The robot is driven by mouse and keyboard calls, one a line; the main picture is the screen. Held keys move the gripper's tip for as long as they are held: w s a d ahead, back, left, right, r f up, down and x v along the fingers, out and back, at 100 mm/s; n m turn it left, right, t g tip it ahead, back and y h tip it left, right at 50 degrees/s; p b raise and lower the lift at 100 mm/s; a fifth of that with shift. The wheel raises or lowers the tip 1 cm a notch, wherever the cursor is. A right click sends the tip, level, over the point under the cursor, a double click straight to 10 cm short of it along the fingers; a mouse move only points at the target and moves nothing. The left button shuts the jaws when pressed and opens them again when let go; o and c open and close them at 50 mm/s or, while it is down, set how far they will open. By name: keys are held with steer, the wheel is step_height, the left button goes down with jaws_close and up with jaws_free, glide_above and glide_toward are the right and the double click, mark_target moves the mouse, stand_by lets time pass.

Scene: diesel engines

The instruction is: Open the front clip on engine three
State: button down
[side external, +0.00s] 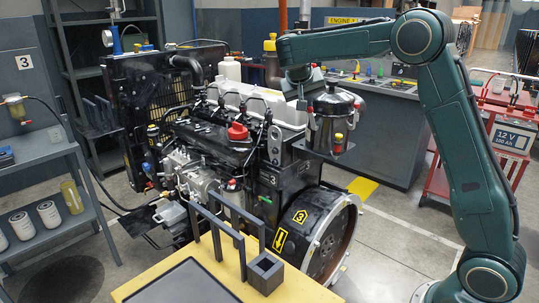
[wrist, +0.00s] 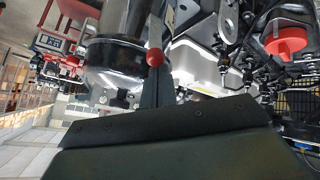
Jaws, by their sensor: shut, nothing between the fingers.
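Engine three (side external: 225,130) stands in the middle of the side view, with a yellow 3 plate on its rear housing. A shiny metal canister (side external: 329,108) is mounted at its right end, with red-tipped clips around its side. One red clip tip (side external: 338,138) faces the side camera, low on the canister. My gripper (side external: 302,100) is shut and empty, pointing down beside the canister's upper left. In the wrist view, the canister (wrist: 112,58) is just beyond my gripper (wrist: 157,85), and a red ball tip (wrist: 155,57) shows at its fingertips. Contact with it is unclear.
A red cap (side external: 238,132) tops the engine. A yellow bench (side external: 150,275) with a dark tray and upright frames stands in front. A control console (side external: 375,115) is behind the canister, and a red battery cart (side external: 500,140) at right. Shelves line the left.

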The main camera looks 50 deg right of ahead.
steer(key=shift+a, duration=0.15)
steer(key=shift+a+f+h, duration=0.1)
steer(key=shift+a+h, duration=0.05)
steer(key=shift+h, duration=0.25)
